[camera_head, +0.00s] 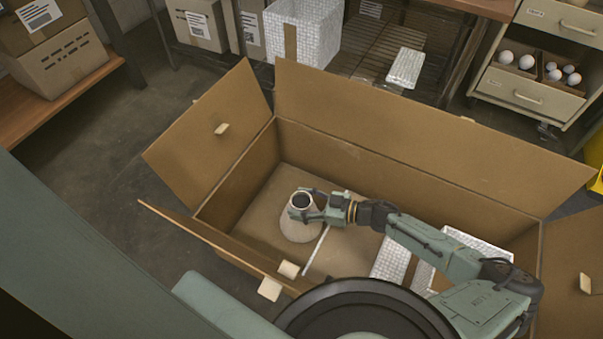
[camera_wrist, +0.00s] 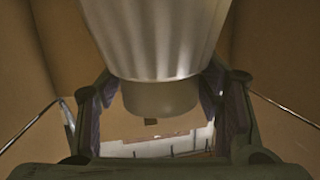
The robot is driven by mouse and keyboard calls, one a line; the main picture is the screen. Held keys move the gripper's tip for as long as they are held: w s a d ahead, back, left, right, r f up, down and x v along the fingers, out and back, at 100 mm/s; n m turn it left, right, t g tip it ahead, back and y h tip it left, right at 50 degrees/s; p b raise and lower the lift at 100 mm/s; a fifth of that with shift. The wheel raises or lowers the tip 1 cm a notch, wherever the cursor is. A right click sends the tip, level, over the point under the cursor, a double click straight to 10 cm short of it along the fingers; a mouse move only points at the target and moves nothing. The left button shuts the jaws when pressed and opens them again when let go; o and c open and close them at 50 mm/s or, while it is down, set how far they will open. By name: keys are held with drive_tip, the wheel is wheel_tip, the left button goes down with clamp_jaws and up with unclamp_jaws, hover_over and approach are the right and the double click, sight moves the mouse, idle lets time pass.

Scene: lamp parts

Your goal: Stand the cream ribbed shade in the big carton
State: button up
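The cream ribbed shade (camera_head: 299,227) is upright inside the big carton (camera_head: 355,164), narrow dark-mouthed collar up, towards the left half. Its base seems to be at the carton floor; I cannot tell whether it bears on it. My gripper (camera_head: 303,203) reaches in from the right, one finger on each side of the shade's top. In the wrist view the ribbed body (camera_wrist: 158,40) widens towards the top of the picture and the smooth collar lies between the fingers of my gripper (camera_wrist: 160,100). Gaps show beside the collar; contact at the fingertips is unclear.
White brick-patterned blocks (camera_head: 391,260) lie in the carton right of the shade, partly under my arm. A thin white strip (camera_head: 316,249) is just right of the shade. The carton's flaps stand open. Behind are a white bin (camera_head: 305,30) and a drawer cabinet (camera_head: 530,92).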

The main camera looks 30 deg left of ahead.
drive_tip(key=o, duration=0.4)
drive_tip(key=shift+o, duration=0.2)
drive_tip(key=shift+r, duration=0.1)
drive_tip(key=shift+d+r, duration=0.1)
drive_tip(key=shift+d, duration=0.05)
drive_tip(key=p+v, duration=0.1)
drive_tip(key=v, duration=1)
drive_tip(key=shift+d+p, duration=0.35)
drive_tip(key=shift+p, duration=0.05)
drive_tip(key=shift+w, duration=0.1)
